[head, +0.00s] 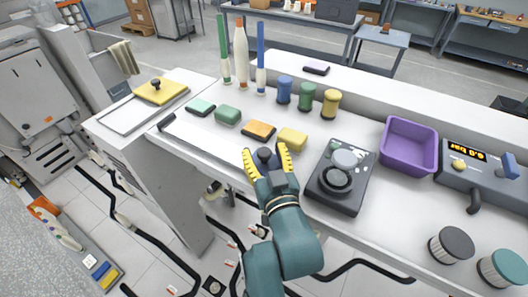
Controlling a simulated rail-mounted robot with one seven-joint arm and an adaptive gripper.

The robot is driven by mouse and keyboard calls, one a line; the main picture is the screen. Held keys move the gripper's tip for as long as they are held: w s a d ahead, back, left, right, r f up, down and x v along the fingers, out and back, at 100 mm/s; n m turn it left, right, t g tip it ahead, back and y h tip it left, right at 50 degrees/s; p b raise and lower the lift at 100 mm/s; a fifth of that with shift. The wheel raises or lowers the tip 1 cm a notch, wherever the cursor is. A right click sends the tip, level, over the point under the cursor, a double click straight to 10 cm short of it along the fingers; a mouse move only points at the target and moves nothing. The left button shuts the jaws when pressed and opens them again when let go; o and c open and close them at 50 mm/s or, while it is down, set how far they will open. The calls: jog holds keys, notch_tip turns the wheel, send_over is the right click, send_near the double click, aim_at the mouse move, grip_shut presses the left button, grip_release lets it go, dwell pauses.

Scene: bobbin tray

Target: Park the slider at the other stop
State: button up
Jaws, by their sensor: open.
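The likely slider is a yellow plate (161,92) with a dark knob on top. It sits at the far right end of a pale flat base (130,114) on the white cabinet at left. The bare part of the base lies toward the near left. Any stops are too small to make out. My gripper (266,156) has yellow fingers, spread apart, over the front edge of the white table, well to the right of the yellow plate. A dark blue rounded shape shows between the fingers; I cannot tell whether it is part of my gripper.
Green, orange and yellow blocks (259,130) lie beyond my gripper. Bobbins (307,95) and tall cones (241,55) stand behind them. A dark device (340,178) stands close at right, then a purple bin (408,146). A black handle (167,122) marks the table's left corner.

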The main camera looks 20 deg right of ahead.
jog(key=shift+s, duration=0.1)
jog(key=s+a, duration=0.2)
jog(key=s, duration=0.9)
jog(key=shift+s, duration=0.35)
jog(key=shift+a, duration=0.1)
jog(key=s+a+r+n+t+y+p, duration=0.1)
jog(key=a+r+p, duration=0.3)
jog(key=r, duration=1.1)
jog(key=a+r+t+y+p, duration=0.1)
jog(key=a+r+t+p, duration=0.2)
jog(key=r, duration=1.2)
jog(key=shift+s+a+n+t+y+p, duration=0.35)
jog(key=shift+a+p, duration=0.45)
jog(key=shift+p, duration=0.45)
